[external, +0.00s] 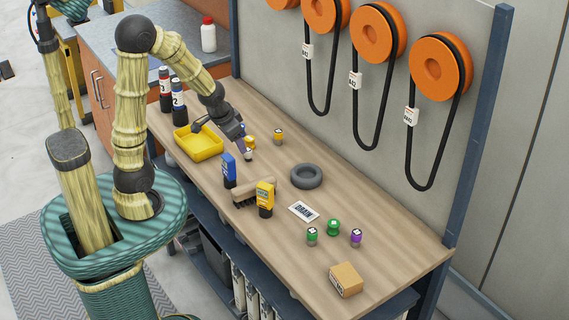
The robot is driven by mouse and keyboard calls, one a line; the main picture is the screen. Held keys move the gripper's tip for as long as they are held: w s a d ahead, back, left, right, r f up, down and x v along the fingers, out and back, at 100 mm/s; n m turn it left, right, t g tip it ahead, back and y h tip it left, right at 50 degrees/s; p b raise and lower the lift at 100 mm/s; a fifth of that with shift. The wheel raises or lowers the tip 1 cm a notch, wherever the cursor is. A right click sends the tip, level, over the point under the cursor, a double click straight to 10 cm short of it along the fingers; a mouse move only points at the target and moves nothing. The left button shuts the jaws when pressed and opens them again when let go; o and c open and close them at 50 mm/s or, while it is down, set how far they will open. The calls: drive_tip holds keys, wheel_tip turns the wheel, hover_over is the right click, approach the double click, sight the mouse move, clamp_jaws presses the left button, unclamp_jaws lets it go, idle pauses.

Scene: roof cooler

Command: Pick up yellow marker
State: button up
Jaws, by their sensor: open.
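I see no thing that is plainly labelled as the yellow marker. A yellow upright piece with a black base (265,197) stands near the front edge. My gripper (223,140) is open, pointing down over the bench by the yellow tray's right side. I see nothing held in it. Its fingers are small and dark here, and whether one touches the nearer small yellow piece I cannot tell.
A yellow tray (187,146) lies left of my gripper. A blue upright piece (229,169), a brush (244,198) and a black ring (306,176) are nearby. Green pieces (333,227), a purple piece (356,237) and a box (346,280) stand to the right. A wall borders the back.

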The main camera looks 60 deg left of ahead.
drive_tip(key=w+a+f+m+t, duration=0.1)
drive_tip(key=w+a+t, duration=0.2)
drive_tip(key=w+a, duration=0.5)
drive_tip(key=w+a+f+m+t, duration=0.15)
drive_tip(key=w+a, duration=0.35)
drive_tip(key=a, duration=0.6)
drive_tip(key=s+a+f+m+t+h, duration=0.1)
drive_tip(key=s+a+f+m+h, duration=0.3)
drive_tip(key=s+a+f+h, duration=0.3)
drive_tip(key=s+a, duration=0.2)
drive_tip(key=s, duration=0.1)
drive_tip(key=shift+s+a+f+h, duration=0.2)
drive_tip(key=shift+s+f+h, duration=0.1)
drive_tip(key=shift+s, duration=0.1)
drive_tip(key=shift+t, duration=0.25)
drive_tip(key=p, duration=0.2)
approach(250, 143)
drive_tip(key=w+f, duration=0.1)
drive_tip(key=w, duration=0.1)
drive_tip(key=shift+w+d+f, duration=0.2)
drive_tip(key=shift+w+f, duration=0.1)
drive_tip(key=shift+f, duration=0.05)
